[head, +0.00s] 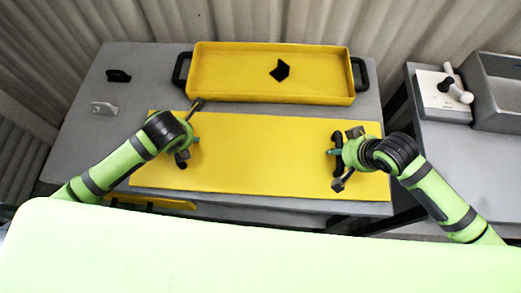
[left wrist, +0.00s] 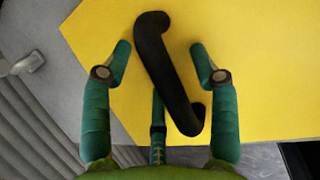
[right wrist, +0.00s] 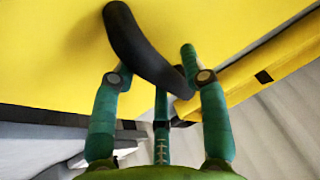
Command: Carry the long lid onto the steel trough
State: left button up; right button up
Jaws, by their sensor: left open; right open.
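The long lid (head: 265,150) is a flat yellow panel lying at the front of the grey table, with a black bar handle near each end. My left gripper (head: 192,140) is at its left end, open, with the left handle (left wrist: 168,75) between its fingers in the left wrist view. My right gripper (head: 340,158) is at the right end, open, with the right handle (right wrist: 135,45) between its fingers in the right wrist view. Behind the lid stands a long shallow trough (head: 220,93), which looks yellow, with black end handles. My grippers partly hide the lid's handles in the head view.
A black angular piece (head: 280,70) lies in the trough. A black bracket (head: 118,76) and a pale bracket (head: 104,108) are at the table's left. A side table at right holds a white block (head: 437,100) with a lever and a grey basin (head: 500,85).

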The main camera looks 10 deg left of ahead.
pick_arm(q)
jog(key=c, duration=0.6)
pick_arm(e)
jog(key=c, duration=0.7)
pick_arm(q)
grip_shut()
pick_arm(e)
grip_shut()
pick_arm(q)
jog(key=shift+r, duration=0.1)
pick_arm(e)
jog(key=shift+r, duration=0.1)
